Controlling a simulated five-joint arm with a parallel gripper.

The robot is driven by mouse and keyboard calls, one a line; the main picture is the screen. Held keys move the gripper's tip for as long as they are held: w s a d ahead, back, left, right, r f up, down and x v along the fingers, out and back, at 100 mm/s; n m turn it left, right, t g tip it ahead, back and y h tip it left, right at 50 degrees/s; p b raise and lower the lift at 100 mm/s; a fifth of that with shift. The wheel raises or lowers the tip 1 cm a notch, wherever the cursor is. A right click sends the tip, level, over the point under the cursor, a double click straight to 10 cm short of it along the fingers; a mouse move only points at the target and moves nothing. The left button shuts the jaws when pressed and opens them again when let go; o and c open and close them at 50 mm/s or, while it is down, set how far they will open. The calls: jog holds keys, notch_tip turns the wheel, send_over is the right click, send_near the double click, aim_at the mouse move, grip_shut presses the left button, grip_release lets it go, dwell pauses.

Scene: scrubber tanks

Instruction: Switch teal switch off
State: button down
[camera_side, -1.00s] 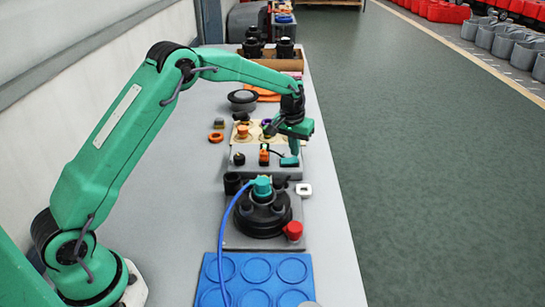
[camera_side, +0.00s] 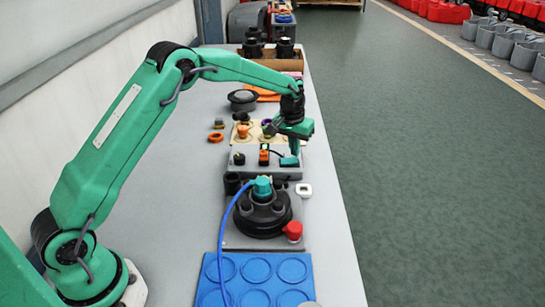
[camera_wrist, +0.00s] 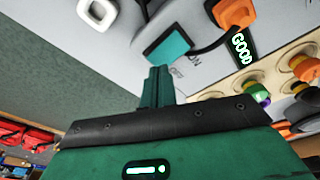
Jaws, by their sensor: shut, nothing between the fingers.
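The teal switch (camera_side: 289,162) sits on the right part of a grey panel (camera_side: 225,172). In the wrist view the teal switch (camera_wrist: 168,47) is a teal block lying directly beyond my fingertips. The letters "ON" are beside it on the panel, and other lettering nearby is partly hidden. My gripper (camera_side: 295,152) points down at the switch; in the wrist view its fingers (camera_wrist: 157,75) are together and empty. The tips overlap or nearly meet the edge of the switch, and I cannot tell whether they touch.
An orange switch (camera_side: 264,157) and a black knob (camera_side: 239,159) share the panel. A lit green "GOOD" display (camera_wrist: 242,47) shows on it. A black round tank lid (camera_side: 262,218) with a blue hose (camera_side: 222,250) stands nearer. A white ring-shaped part (camera_side: 304,189) lies nearby.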

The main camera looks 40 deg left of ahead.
aim_at(294, 160)
jog(key=shift+f, duration=1)
dwell(0.8)
jog(key=shift+r, duration=3.55)
jog(key=shift+r, duration=0.1)
